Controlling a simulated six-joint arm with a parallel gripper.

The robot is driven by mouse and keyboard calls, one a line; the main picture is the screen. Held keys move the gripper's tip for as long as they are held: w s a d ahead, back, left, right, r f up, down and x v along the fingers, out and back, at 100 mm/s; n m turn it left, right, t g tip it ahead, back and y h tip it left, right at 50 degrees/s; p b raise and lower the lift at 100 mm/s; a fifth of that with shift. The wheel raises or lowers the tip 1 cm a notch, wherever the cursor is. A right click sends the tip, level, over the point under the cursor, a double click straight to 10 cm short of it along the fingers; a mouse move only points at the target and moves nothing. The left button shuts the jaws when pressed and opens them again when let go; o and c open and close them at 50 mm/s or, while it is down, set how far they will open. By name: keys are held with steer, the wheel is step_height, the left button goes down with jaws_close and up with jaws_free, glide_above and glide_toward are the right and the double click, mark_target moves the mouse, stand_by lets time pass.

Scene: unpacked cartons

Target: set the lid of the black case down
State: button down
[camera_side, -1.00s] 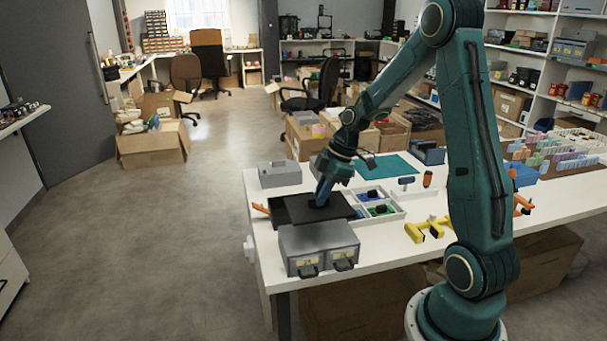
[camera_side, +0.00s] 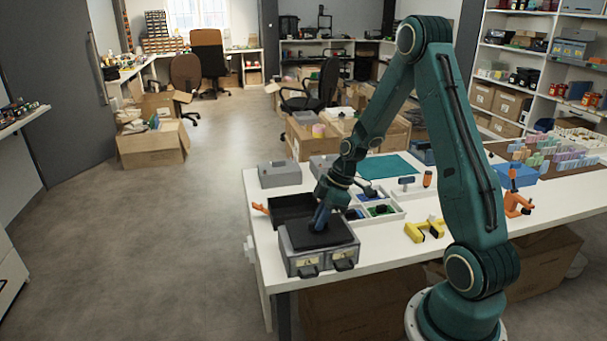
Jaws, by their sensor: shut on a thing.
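The black case (camera_side: 286,206) stands open on the white table, and its dark inside shows. Its flat black lid (camera_side: 318,238) is level over the top of a grey box (camera_side: 345,262) with two dark handles on its front. The lid looks to be on or very close to the top of the box; I cannot tell if they touch. My gripper (camera_side: 321,222) points down and is shut on the lid near its middle. The fingertips are partly hidden against the dark lid.
A divided tray (camera_side: 398,215) with small blue and green parts is right of the case. Yellow pieces (camera_side: 425,229) lie farther right. Another grey box (camera_side: 279,174) stands behind the case. The table's front left edge is close to the handled box.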

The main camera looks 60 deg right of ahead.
steer(key=shift+f, duration=0.2)
steer(key=c, duration=1.5)
jaws_free()
steer(key=shift+o, duration=0.2)
steer(key=v, duration=1.2)
steer(key=shift+a+r, duration=0.15)
steer(key=shift+r, duration=0.05)
